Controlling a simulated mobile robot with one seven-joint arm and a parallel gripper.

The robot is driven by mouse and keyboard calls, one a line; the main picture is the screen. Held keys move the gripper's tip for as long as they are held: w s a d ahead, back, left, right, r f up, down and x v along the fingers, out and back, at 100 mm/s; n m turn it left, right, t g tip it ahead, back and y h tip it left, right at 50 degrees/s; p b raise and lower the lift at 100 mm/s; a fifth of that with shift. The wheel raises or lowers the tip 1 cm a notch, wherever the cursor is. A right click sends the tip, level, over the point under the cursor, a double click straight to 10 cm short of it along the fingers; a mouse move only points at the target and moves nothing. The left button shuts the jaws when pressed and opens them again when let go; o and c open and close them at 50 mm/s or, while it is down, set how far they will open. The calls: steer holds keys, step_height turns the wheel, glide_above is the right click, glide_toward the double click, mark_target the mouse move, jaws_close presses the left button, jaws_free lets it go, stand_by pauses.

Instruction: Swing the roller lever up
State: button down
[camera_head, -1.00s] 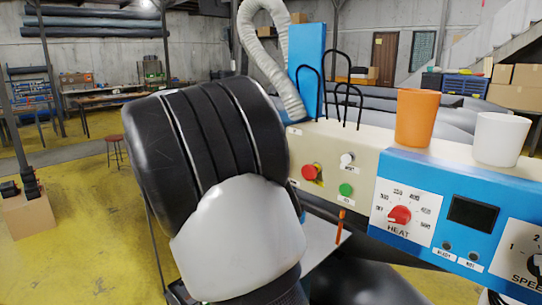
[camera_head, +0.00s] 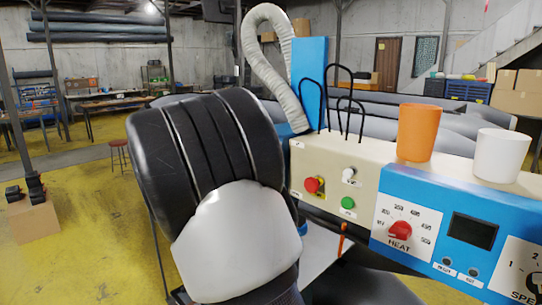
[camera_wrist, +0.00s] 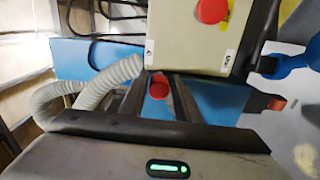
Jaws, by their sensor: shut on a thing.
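In the wrist view my gripper (camera_wrist: 160,98) has its two dark fingers on either side of a round red knob (camera_wrist: 159,89), which appears to be the end of the roller lever. The fingers are shut on it, just below the cream control box (camera_wrist: 190,45). The lever's shaft is hidden. In the head view my own arm hides the gripper and this knob. An orange-red handle (camera_head: 341,239) hangs below the cream box there, right of my arm.
The cream panel (camera_head: 330,165) carries a red stop button (camera_head: 313,185) and a green button (camera_head: 348,202). A blue heat and speed panel (camera_head: 460,228) stands right. An orange cup (camera_head: 416,132) and white cup (camera_head: 500,154) stand on top. A ribbed hose (camera_head: 262,55) rises behind my arm.

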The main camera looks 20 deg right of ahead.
steer(key=c, duration=1.5)
jaws_free()
steer(key=shift+w+a+r, duration=0.15)
steer(key=shift+w+r, duration=0.1)
steer(key=shift+r, duration=0.1)
steer(key=shift+f, duration=0.1)
steer(key=b+v, duration=0.1)
steer(key=v, duration=1.6)
steer(key=shift+s+a+b, duration=0.1)
steer(key=shift+b, duration=0.3)
